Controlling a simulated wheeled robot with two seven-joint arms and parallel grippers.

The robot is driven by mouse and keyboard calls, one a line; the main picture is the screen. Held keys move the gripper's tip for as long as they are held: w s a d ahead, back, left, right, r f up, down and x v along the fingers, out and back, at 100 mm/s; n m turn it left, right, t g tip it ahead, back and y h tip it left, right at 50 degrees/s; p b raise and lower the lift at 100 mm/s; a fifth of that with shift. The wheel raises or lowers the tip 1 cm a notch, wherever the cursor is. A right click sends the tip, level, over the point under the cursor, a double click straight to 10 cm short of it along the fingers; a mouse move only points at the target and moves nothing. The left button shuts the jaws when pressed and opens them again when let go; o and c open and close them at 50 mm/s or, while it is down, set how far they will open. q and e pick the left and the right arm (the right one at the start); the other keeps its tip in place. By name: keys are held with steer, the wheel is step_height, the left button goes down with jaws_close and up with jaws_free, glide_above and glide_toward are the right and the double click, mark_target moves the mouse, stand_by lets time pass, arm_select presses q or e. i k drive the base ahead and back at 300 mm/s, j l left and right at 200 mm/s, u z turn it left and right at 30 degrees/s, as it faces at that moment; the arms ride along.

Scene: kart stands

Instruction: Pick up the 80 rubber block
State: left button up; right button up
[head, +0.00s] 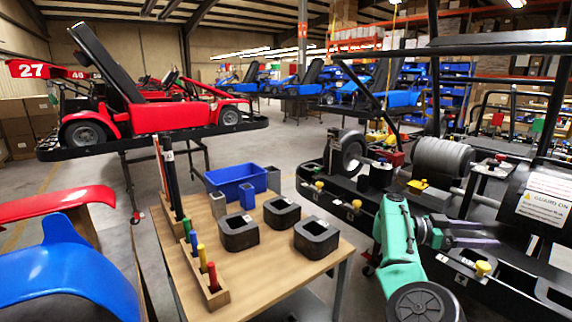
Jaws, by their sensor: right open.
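Three thick black blocks with square openings stand on the wooden table: one left (240,236), one at the back (281,214) and one right (316,240). Small pale labels on them are too small to read, so I cannot tell which is the 80 rubber block. Smaller grey blocks (218,206) stand behind them. My right gripper (485,234), with dark purple fingers, is at the right over the black kart chassis, well right of the table. It is open, with nothing visible between its fingers. My left gripper does not show.
The wooden table (283,285) also bears a blue bin (236,180), a wooden rack of coloured handles (215,297) and upright dark bars. A kart chassis with wheels and frame tubes (335,195) stands right of the table. A red kart (170,115) sits on a stand behind left.

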mark_target(238, 232)
steer(key=k+l, duration=0.85)
